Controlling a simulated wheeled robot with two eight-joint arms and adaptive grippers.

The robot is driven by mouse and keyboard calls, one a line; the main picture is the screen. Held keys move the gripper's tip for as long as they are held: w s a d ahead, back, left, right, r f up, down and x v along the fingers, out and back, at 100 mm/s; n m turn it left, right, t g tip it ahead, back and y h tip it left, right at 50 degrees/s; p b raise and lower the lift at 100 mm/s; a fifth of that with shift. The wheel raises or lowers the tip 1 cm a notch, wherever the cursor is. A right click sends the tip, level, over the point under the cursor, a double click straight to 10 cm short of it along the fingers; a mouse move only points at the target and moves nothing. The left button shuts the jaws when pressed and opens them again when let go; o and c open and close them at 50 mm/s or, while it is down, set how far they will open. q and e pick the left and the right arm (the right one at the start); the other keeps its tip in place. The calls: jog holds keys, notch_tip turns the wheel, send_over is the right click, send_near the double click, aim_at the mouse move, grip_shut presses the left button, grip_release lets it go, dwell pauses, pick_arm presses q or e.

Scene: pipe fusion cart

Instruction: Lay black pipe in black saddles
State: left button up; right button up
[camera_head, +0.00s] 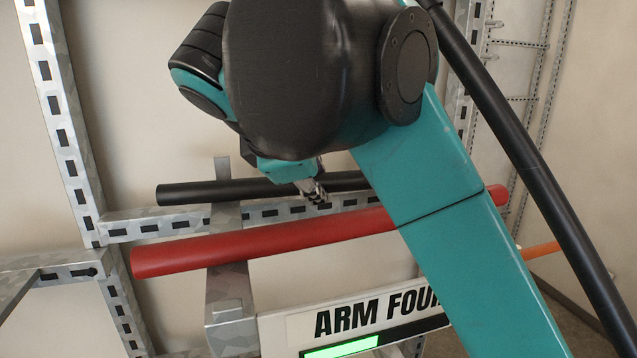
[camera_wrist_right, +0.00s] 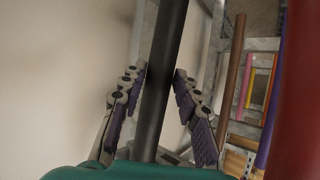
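The black pipe (camera_head: 185,193) lies nearly level on a grey rack bracket (camera_head: 226,222) in the head view, its right part hidden behind my arm. My right gripper (camera_head: 316,194) reaches down to it from above. In the right wrist view the black pipe (camera_wrist_right: 165,65) runs between the two fingers (camera_wrist_right: 161,76), and their tips appear to touch it on both sides, so the gripper looks shut on it. The black saddles cannot be made out in either view. My left gripper is not in view.
A red pipe (camera_head: 280,236) lies in front of the black pipe, close below my gripper, and shows large in the wrist view (camera_wrist_right: 300,95). A sign reading "ARM FOU…" (camera_head: 365,318) is below. Perforated uprights (camera_head: 62,125) stand at left. An orange pipe (camera_head: 540,250) is at right.

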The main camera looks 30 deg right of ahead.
grip_shut()
jog(key=shift+r, duration=0.1)
jog(key=shift+r, duration=0.4)
notch_tip(320, 180, up, 5)
jog(key=shift+f+p, duration=0.2)
jog(key=shift+p, duration=0.4)
notch_tip(320, 180, up, 4)
jog(key=p, duration=0.3)
jog(key=shift+f+p, duration=0.1)
jog(key=shift+p, duration=0.25)
jog(key=shift+r+p, duration=0.35)
